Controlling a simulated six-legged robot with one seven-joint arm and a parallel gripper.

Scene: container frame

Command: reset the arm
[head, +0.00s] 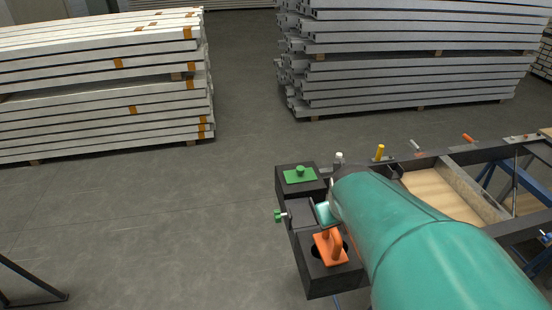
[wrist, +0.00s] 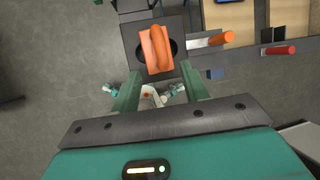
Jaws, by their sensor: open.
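My teal arm (head: 425,235) fills the lower right of the head view and hides most of my gripper. In the wrist view my gripper (wrist: 161,88) is open, its two teal fingers apart with nothing held between them. An orange handle on a plate (wrist: 157,50) lies just beyond the fingertips, on the dark corner block. The same orange handle (head: 331,248) shows in the head view beside my arm. I cannot tell from these views whether a finger touches the block.
The dark container frame (head: 307,260) has a green knobbed plate (head: 300,175) and a green side knob (head: 279,216). A yellow peg (head: 379,152) stands on its rail. White beams (head: 110,85) and grey beams (head: 410,75) are stacked behind.

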